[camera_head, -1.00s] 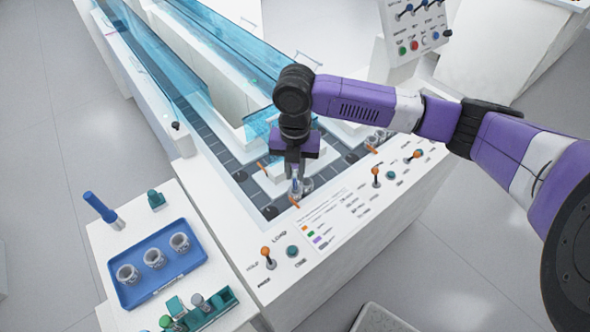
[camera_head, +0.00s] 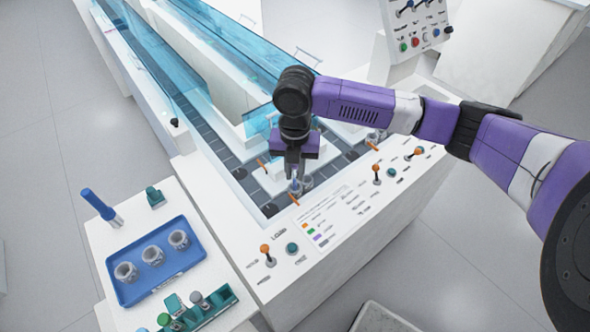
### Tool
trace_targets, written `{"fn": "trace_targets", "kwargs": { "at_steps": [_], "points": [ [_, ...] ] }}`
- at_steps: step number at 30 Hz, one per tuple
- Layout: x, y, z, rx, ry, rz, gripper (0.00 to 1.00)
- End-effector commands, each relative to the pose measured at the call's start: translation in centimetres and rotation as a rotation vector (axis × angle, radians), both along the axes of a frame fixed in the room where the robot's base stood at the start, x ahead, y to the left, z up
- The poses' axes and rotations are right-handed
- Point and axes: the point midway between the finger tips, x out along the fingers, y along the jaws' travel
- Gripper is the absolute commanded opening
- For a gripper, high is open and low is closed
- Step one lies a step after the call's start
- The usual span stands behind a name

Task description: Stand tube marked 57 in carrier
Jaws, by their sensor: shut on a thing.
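My gripper (camera_head: 294,172) points down over the near corner of the dark track (camera_head: 222,150). It is shut on a slim tube (camera_head: 296,186), whose lower part is at a small clear-grey cup-like carrier (camera_head: 306,184) on the track. I cannot tell whether the tube is inside the carrier or just in front of it. The number on the tube is too small to read. Three more carriers like it, one of them here (camera_head: 152,255), stand on the blue tray (camera_head: 196,264) at the lower left.
A green rack (camera_head: 222,303) with several capped tubes stands in front of the tray. A blue-handled tool (camera_head: 100,205) and a small teal block (camera_head: 154,196) are behind it. Orange levers (camera_head: 265,249) and a label panel line the console's near edge. Blue clear covers (camera_head: 160,55) rise over the track.

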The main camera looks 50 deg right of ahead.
Motion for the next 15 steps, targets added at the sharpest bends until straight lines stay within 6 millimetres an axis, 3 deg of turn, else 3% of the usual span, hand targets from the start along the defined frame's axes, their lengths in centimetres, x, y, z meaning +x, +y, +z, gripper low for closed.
{"fn": "trace_targets", "kwargs": {
  "at_steps": [14, 15],
  "points": [
    [-0.02, 0.02, -0.64, 0.0, 0.0, 0.0, 0.0],
    [-0.02, 0.02, -0.64, 0.0, 0.0, 0.0, 0.21]
  ]
}}
